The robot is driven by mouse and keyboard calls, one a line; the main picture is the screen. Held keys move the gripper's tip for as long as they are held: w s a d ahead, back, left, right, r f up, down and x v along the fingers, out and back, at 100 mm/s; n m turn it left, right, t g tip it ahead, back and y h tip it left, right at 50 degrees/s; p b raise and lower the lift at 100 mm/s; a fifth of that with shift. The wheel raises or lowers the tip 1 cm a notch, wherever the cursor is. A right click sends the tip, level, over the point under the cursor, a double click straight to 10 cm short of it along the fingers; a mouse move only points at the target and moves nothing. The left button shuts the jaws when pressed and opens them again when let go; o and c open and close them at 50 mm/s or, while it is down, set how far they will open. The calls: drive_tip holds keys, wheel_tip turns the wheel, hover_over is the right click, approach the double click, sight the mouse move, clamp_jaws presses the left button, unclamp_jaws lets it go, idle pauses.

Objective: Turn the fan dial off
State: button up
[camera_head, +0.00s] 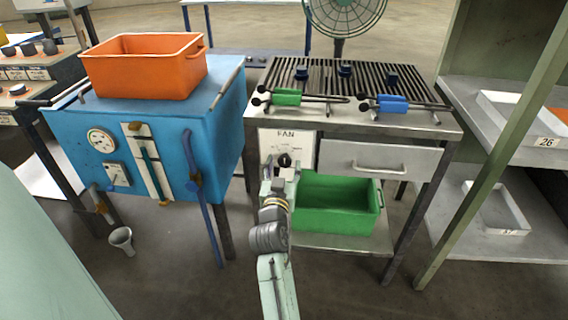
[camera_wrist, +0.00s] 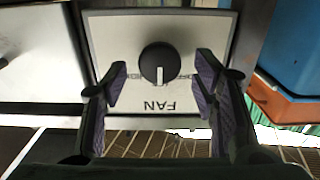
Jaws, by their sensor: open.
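The fan dial (camera_head: 285,160) is a round black knob on a pale panel marked FAN, at the left of the workbench front. In the wrist view the panel is upside down, and the dial (camera_wrist: 158,60) has a white pointer mark aimed at the word FAN. My gripper (camera_head: 281,174) is in front of the panel in the head view. In the wrist view my gripper (camera_wrist: 159,82) is open, with one finger to each side of the dial and gaps between. Contact with the dial is not visible.
A green crate (camera_head: 338,222) stands on the shelf close right of my arm. A drawer (camera_head: 380,158) is right of the panel. A blue furnace (camera_head: 150,150) carries an orange crate (camera_head: 146,72) at left. Green tongs (camera_head: 287,97) and blue tongs (camera_head: 391,104) lie on the bench.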

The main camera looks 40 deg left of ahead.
drive_tip(key=shift+w+a, duration=0.15)
drive_tip(key=shift+w, duration=0.15)
drive_tip(key=shift+c, duration=0.4)
drive_tip(key=c, duration=1.1)
